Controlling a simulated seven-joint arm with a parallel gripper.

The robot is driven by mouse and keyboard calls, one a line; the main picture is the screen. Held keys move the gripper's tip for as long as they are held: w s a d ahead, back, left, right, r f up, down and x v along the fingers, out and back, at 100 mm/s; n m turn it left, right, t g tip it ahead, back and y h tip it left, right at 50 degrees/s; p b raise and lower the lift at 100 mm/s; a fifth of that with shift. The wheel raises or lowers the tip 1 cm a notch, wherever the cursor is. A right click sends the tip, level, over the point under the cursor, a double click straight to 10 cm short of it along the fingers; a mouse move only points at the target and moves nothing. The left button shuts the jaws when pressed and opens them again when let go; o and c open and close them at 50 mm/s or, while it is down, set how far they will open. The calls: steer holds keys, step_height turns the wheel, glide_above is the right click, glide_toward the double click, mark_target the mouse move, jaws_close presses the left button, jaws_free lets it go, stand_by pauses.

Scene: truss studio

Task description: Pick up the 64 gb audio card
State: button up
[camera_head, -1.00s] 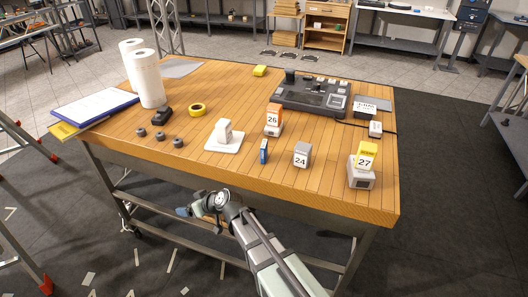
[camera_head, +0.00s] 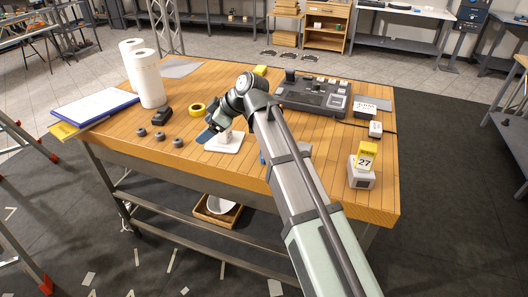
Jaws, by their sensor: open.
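A small blue upright item (camera_head: 262,158) stands on the wooden table just left of my forearm, mostly hidden by it. It may be the audio card, but its label is too small to read. My gripper (camera_head: 208,134) is above the table, to the left of the blue item and apart from it. It is at the left side of a white block on a white base (camera_head: 225,147). It holds nothing that I can see. Its fingertips are small and partly overlap the white block, so contact cannot be told.
The yellow-topped "27" block (camera_head: 363,167) stands at right. A black console (camera_head: 312,98) is behind. Yellow tape (camera_head: 197,109), several dark pucks (camera_head: 160,137) and paper rolls (camera_head: 150,80) are left.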

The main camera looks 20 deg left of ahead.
steer(key=w+d+r+m+h, duration=0.15)
steer(key=w+d, duration=0.25)
steer(key=d, duration=0.6)
steer(key=w+d+r+h, duration=0.2)
steer(key=w+d+h, duration=0.1)
steer(key=d, duration=0.6)
steer(key=shift+x, duration=6.55)
steer(key=shift+s+d, duration=0.15)
steer(key=shift+c, duration=0.5)
steer(key=c, duration=1)
steer(key=shift+o, duration=0.2)
